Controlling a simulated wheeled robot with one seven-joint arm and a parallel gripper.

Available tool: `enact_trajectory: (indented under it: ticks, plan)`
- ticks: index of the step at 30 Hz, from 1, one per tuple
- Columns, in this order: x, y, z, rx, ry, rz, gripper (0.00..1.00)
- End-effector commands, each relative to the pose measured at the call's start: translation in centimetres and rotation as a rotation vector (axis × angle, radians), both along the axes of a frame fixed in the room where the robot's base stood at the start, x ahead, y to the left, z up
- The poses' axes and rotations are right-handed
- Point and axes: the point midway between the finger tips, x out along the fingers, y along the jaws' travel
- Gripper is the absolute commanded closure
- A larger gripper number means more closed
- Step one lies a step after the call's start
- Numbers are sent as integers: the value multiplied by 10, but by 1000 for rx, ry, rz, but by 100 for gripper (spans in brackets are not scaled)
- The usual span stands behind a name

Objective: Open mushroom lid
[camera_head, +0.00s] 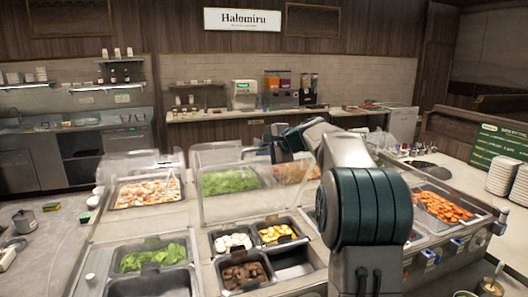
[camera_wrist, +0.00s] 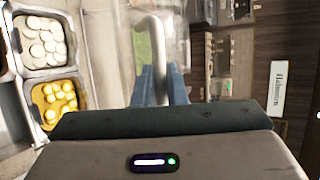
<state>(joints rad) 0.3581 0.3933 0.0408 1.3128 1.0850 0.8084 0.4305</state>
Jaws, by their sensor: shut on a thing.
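A clear lid (camera_head: 218,152) stands at the middle of the counter, in front of a tray of green leaves (camera_head: 228,181). Its pale, curved handle (camera_wrist: 150,28) shows in the wrist view. My gripper (camera_wrist: 160,78) is shut on this handle. In the head view my gripper (camera_head: 262,152) is partly hidden by my arm. Brown pieces that look like mushrooms (camera_head: 245,275) lie uncovered in a front well. White round slices (camera_head: 232,242) lie in the well behind it. I cannot tell which of these the lid belongs to.
Yellow pieces (camera_head: 277,233) fill a well beside the white slices, and an empty well (camera_head: 293,262) lies in front of them. Another clear lid (camera_head: 138,163) stands at the left by a shrimp-like tray (camera_head: 147,193). An orange food tray (camera_head: 442,207) is at the right.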

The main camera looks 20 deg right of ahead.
Motion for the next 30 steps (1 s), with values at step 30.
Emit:
enact_trajectory:
  ticks: [30]
  plan:
    - [-50,-26,22,-2,-2,-4,80]
